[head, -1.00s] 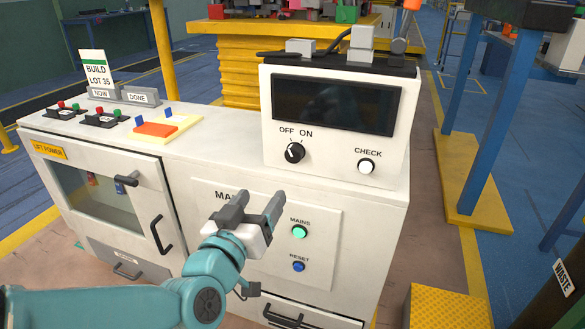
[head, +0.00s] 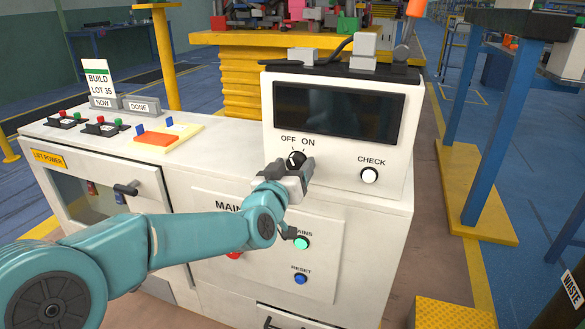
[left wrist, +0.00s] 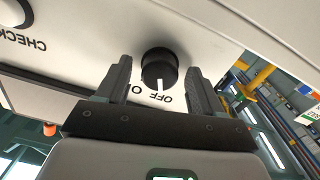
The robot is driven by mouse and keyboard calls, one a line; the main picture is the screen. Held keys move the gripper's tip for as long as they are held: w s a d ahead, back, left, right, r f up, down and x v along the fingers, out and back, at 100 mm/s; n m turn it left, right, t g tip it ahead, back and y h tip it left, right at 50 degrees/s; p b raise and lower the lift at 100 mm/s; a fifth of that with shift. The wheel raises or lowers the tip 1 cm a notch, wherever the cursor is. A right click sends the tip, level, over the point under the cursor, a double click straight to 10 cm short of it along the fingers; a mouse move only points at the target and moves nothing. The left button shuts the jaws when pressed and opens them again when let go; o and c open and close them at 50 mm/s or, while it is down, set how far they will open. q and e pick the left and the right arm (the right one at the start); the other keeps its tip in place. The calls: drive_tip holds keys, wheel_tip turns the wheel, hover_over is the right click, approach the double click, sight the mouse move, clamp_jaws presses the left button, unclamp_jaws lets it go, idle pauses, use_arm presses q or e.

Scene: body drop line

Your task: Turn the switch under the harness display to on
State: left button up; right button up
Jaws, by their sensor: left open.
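The harness display (head: 340,110) is a dark, blank screen in a white box on the cabinet top. Below it is a round black switch knob (head: 296,158) with OFF and ON printed above it. In the left wrist view the knob (left wrist: 158,66) has a white pointer mark directed at OFF. My left gripper (head: 291,168) is at the knob, its fingers partly hiding it in the head view. In the left wrist view the open fingers (left wrist: 155,82) stand on either side of the knob, with a gap on each side. My right gripper is not in view.
A white CHECK button (head: 369,175) is right of the knob. A green MAINS button (head: 302,243) and a blue RESET button (head: 300,279) are on the panel below. A red control there is partly hidden by my arm. A yellow-and-orange tray (head: 165,134) lies at left.

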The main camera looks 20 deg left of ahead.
use_arm(q)
drive_tip(key=c, duration=1.1)
drive_tip(key=shift+o, duration=0.2)
drive_tip(key=shift+m, duration=0.4)
drive_tip(key=m+p, duration=0.1)
drive_tip(key=m, duration=0.3)
drive_tip(key=shift+p, duration=0.3)
drive_tip(key=m+p, duration=0.1)
drive_tip(key=m, duration=0.3)
drive_tip(key=shift+m, duration=0.4)
drive_tip(key=shift+f+m, duration=0.1)
drive_tip(key=shift+m, duration=0.2)
drive_tip(key=o, duration=1.1)
drive_tip(key=shift+c, duration=0.2)
